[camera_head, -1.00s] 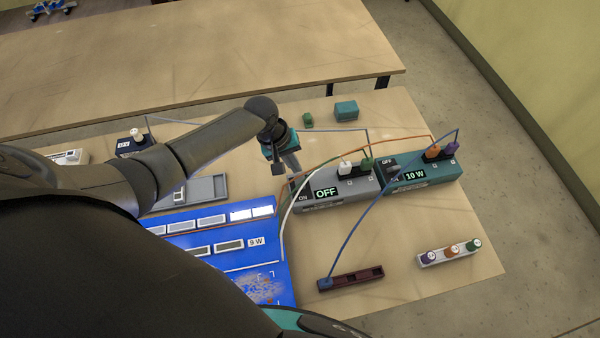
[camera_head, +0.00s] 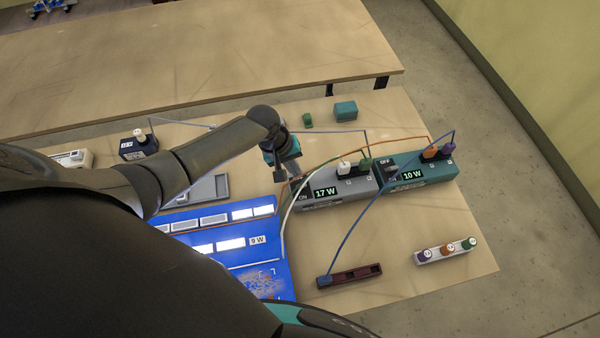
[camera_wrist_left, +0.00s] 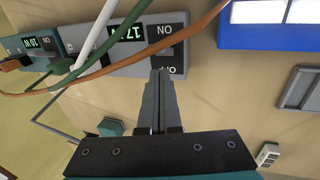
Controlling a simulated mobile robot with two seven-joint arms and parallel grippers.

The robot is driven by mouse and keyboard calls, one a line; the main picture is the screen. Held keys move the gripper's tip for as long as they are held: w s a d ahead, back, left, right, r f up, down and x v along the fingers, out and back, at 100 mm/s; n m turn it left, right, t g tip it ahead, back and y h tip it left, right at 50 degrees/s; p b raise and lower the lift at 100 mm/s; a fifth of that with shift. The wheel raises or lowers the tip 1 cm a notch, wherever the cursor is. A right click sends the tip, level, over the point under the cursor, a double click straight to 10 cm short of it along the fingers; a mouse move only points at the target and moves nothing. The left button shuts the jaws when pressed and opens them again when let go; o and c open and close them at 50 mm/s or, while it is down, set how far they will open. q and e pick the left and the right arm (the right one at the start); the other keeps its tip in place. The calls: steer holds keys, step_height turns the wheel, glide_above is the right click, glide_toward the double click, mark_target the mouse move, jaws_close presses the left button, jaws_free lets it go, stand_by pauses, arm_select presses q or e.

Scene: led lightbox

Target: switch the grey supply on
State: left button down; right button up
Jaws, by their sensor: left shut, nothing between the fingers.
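The grey supply (camera_head: 357,195) stands on the table, and its display reads 17 W. It also shows in the left wrist view (camera_wrist_left: 125,67), with ON and OFF labels at its end, upside down there. The switch between the labels is partly hidden by my fingers. My left gripper (camera_head: 280,176) is at the left end of the grey supply, by the switch end. Its fingers are shut and empty in the left wrist view (camera_wrist_left: 160,76), the tips close to the OFF label. I cannot tell whether they touch. My right gripper is not in view.
A teal supply (camera_head: 425,175) reading 10 W adjoins the grey one. White, green, orange and blue cables arch over both. The blue lightbox (camera_head: 188,238) has several lit panels. A dark red socket strip (camera_head: 350,276) and a plug holder (camera_head: 446,252) lie in front.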

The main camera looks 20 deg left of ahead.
arm_select(q)
steer(key=shift+w+a+r, duration=0.1)
steer(key=shift+w, duration=0.05)
step_height(320, 180, up, 7)
steer(key=p, duration=0.7)
stand_by(0.4)
